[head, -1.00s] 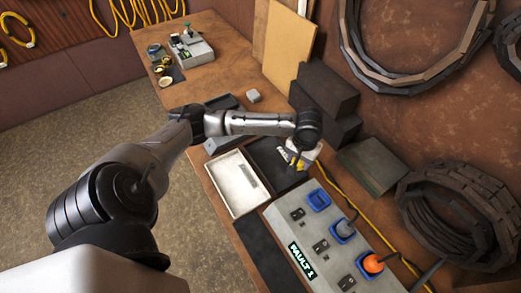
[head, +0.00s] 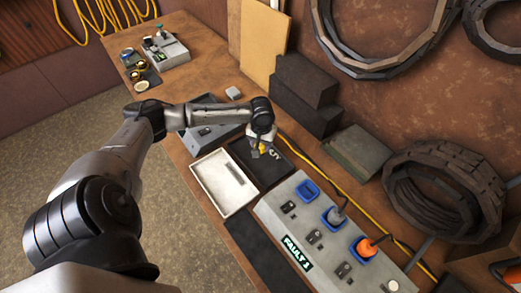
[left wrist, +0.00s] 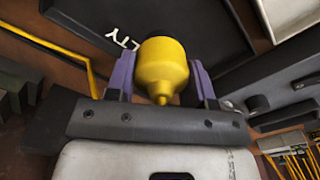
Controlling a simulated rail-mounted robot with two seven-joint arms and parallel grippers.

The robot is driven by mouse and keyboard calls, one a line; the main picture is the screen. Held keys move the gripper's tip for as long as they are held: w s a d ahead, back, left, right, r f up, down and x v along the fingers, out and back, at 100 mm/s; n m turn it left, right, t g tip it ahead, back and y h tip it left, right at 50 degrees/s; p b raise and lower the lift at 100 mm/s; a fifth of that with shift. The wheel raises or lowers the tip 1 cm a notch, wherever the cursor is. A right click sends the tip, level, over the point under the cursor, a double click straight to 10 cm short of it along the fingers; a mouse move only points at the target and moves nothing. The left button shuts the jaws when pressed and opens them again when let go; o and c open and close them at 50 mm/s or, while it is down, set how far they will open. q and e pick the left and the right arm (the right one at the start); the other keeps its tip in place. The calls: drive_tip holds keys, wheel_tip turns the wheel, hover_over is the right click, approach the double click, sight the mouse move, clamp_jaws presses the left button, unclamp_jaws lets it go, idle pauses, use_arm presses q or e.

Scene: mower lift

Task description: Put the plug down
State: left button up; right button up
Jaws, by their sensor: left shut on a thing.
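The yellow plug (left wrist: 163,68) is held between the purple fingers of my left gripper (left wrist: 160,85) in the left wrist view. In the head view my left gripper (head: 262,146) is over the far part of a black mat or tray (head: 258,169) with white lettering. The lettering ends in "LTY" in the left wrist view. The plug looks close to the black surface, but I cannot tell whether it touches. My right gripper is not in view.
A white tray (head: 221,205) lies left of the black one. A grey socket box (head: 290,235) is nearer, with an empty blue socket (head: 307,190), a grey plug (head: 336,215) and an orange plug (head: 367,247). A yellow cable (head: 315,168) and dark blocks (head: 304,82) lie along the wall.

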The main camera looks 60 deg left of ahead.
use_arm(q)
drive_tip(key=shift+a+f, duration=0.2)
wheel_tip(320, 180, down, 4)
drive_tip(key=shift+r+b, duration=0.2)
drive_tip(key=shift+b, duration=0.1)
drive_tip(key=shift+f, duration=0.1)
drive_tip(key=shift+f, duration=0.1)
drive_tip(key=o, duration=1)
drive_tip(key=shift+c, duration=0.2)
wheel_tip(320, 180, up, 11)
drive_tip(key=shift+f+p, duration=0.15)
drive_tip(key=shift+p, duration=0.6)
drive_tip(key=shift+r, duration=0.75)
